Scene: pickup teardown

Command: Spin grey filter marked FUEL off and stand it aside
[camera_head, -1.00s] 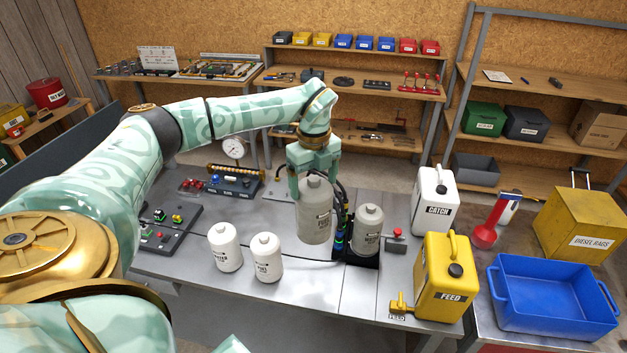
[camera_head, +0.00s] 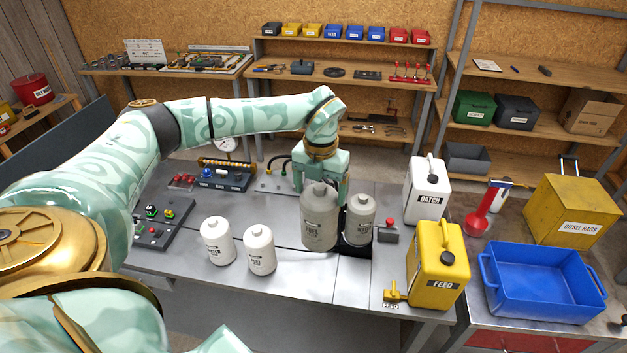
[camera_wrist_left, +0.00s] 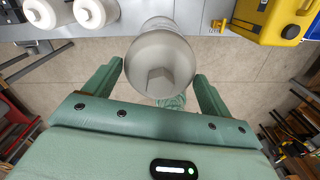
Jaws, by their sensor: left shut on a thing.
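The large grey filter marked FUEL (camera_head: 319,230) is upright beside the grey WATER filter (camera_head: 359,222), over the bench's middle. My left gripper (camera_head: 322,178) reaches it from behind and is shut on it. In the left wrist view the grey filter (camera_wrist_left: 160,55) sits between the two fingers, its hex-topped end facing the camera. I cannot tell whether its base touches the bench. The filter head near it is mostly hidden behind the gripper and filters. My right gripper is not in view.
Two white filters (camera_head: 217,240) (camera_head: 261,250) stand on the bench to the left. A white CATCH can (camera_head: 427,190), yellow FEED can (camera_head: 437,265) and blue tub (camera_head: 545,285) are to the right. Bare bench (camera_head: 185,262) lies front left.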

